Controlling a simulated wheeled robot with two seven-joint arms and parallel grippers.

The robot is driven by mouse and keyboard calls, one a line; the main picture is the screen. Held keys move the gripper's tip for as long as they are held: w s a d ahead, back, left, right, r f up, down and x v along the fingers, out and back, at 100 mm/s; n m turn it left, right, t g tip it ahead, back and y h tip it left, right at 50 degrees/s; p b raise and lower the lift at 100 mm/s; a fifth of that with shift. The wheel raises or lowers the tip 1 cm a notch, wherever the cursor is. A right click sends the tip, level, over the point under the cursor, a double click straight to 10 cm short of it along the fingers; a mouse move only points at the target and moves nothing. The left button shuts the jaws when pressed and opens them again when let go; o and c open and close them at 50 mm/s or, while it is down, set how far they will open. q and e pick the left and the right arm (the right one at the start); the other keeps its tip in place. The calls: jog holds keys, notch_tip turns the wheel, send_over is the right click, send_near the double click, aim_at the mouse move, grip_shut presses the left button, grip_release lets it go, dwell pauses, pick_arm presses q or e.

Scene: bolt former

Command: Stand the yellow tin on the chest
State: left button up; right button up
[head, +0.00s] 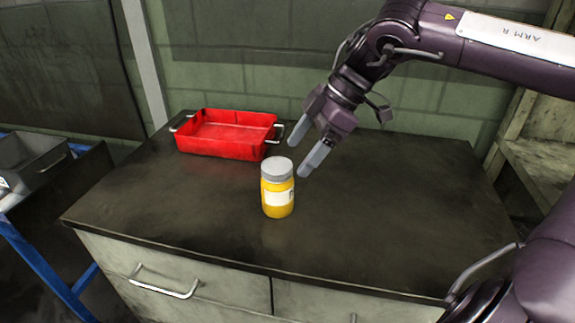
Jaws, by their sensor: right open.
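A yellow tin (277,204) with a grey lid and a pale label stands upright on the dark top of the chest (390,215), a little left of its middle. My right gripper (297,159) is open and empty, just above and to the right of the tin. Its two grey fingers point down and left, and no finger is seen closed on the tin. The picture does not clearly show whether a fingertip touches it. My left gripper is not in view.
A red tray (219,151) with metal handles sits on the chest behind and left of the tin. A green wall (230,85) rises behind. Drawer handles (165,284) stick out at the front. The chest top right of the tin is clear. A wooden shelf (540,150) stands at right.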

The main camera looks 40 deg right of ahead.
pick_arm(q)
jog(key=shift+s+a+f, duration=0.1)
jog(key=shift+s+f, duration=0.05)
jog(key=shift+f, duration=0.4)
pick_arm(e)
jog(key=shift+v, duration=1.5)
